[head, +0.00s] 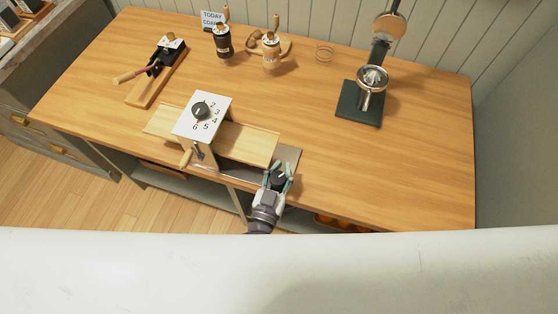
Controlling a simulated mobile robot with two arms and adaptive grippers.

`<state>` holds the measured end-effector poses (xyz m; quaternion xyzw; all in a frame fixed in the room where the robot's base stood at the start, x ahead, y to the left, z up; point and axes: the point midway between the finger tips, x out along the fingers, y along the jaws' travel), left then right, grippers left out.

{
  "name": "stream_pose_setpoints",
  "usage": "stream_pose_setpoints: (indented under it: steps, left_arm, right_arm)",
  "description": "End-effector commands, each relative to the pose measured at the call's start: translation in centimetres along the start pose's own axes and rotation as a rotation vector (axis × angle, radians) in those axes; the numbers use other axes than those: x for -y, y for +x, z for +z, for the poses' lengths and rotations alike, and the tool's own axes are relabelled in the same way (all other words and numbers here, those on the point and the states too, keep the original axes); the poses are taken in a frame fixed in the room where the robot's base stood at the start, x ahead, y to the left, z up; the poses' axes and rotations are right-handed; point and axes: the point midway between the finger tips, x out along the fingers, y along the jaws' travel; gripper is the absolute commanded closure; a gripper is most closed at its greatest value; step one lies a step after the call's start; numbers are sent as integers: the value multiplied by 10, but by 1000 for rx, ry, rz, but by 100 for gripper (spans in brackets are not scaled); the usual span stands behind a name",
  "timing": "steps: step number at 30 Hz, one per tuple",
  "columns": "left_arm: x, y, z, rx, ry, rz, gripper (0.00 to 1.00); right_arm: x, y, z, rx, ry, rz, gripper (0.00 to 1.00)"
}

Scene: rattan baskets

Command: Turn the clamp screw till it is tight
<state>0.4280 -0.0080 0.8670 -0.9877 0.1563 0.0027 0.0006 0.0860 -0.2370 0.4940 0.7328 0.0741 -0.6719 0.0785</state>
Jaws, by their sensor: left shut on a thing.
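A dark round knob (280,179), which looks like the clamp screw's head, is at the front edge of the wooden table, by a grey plate (291,156). My left gripper (279,175) comes up from below, its two pale fingers on either side of the knob and shut on it. The fingers and wrist hide part of the knob, and its thread is not visible. Left of it stands a device with a white numbered dial plate (183,125), a black dial (201,110) and a small wooden handle (187,157). My right gripper is not in view.
A pale wooden board (250,141) runs beside the dial device. The table's right side is clear.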

Motion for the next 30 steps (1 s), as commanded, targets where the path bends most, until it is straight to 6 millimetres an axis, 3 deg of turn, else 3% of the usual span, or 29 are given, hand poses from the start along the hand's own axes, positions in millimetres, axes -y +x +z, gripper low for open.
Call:
stream_pose_setpoints:
  steps: [8, 21, 30]
  left_arm:
    - [-6, -6, 10, 10, 8, 270, 100]
    - [-13, -8, 14, 7, 12, 653, 100]
    - [-15, -10, 11, 9, 8, 802, 100]
  right_arm:
    - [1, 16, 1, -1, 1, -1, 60]
    - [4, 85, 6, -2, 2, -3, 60]
    - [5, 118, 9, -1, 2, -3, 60]
